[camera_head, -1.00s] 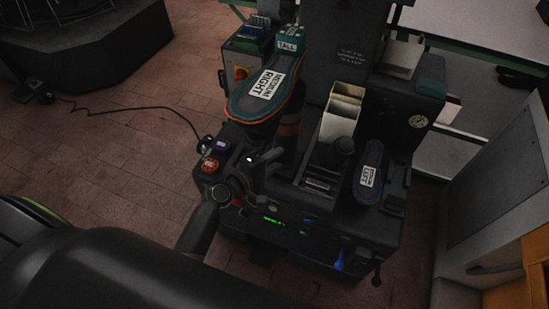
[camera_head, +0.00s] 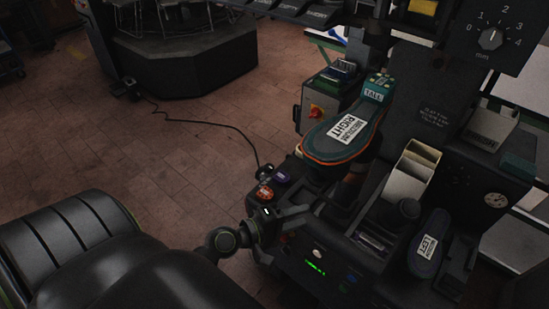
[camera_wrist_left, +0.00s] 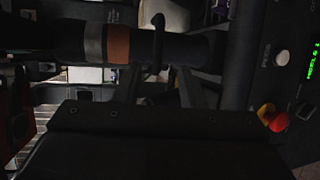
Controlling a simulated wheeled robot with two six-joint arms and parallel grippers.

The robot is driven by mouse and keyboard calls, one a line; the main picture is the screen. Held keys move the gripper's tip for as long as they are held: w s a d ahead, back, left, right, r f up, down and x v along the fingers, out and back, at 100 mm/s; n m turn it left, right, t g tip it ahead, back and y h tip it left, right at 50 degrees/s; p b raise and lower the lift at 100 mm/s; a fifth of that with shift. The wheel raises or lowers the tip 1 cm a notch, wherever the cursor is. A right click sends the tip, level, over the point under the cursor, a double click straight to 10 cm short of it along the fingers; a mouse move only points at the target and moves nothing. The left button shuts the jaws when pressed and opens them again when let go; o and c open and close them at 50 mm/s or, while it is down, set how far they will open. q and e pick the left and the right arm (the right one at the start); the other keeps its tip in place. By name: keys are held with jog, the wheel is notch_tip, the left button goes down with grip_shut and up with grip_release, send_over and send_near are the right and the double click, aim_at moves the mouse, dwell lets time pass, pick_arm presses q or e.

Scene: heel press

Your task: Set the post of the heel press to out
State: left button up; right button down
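The heel press (camera_head: 335,262) is a dark machine at the right in the head view. In the left wrist view the post (camera_wrist_left: 75,42) lies across the top, dark with a grey and an orange band. A thin dark upright piece (camera_wrist_left: 158,38) crosses it. My left gripper (camera_head: 280,212) is at the press's front left corner. In the wrist view its two fingers (camera_wrist_left: 160,88) are apart, just short of the post, with nothing seen held. My right gripper is not in view.
A second form marked LEFT (camera_head: 428,248) lies at the press's right. Cream bins (camera_head: 412,170) stand behind it. Red and purple buttons (camera_head: 265,193) sit near my left gripper. A red-yellow knob (camera_wrist_left: 272,117) shows close by in the wrist view. Open floor (camera_head: 190,165) lies left.

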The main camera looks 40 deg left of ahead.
pick_arm(q)
jog(key=b+v, duration=0.1)
jog(key=v, duration=0.5)
jog(key=shift+s, duration=0.15)
jog(key=shift+a, duration=0.1)
jog(key=s+a+f+m+g+y, duration=0.1)
jog(key=s+a+f+g+y, duration=0.15)
jog(key=f, duration=0.65)
jog(key=s+a+f+m+g+y, duration=0.1)
jog(key=a+f, duration=0.2)
jog(key=f, duration=0.6)
jog(key=s+a+f+m+g+y, duration=0.1)
jog(key=a+f+m+g+y, duration=0.15)
jog(key=f, duration=0.65)
jog(key=s+d+f+m+g+y, duration=0.1)
jog(key=s+f+m+g, duration=0.6)
jog(key=s+f, duration=1.3)
jog(key=s+d+m, duration=0.1)
jog(key=s+m, duration=0.1)
jog(key=s, duration=0.1)
jog(key=shift+s+f+y, duration=0.15)
jog(key=shift+f+y, duration=0.1)
jog(key=shift+y, duration=0.05)
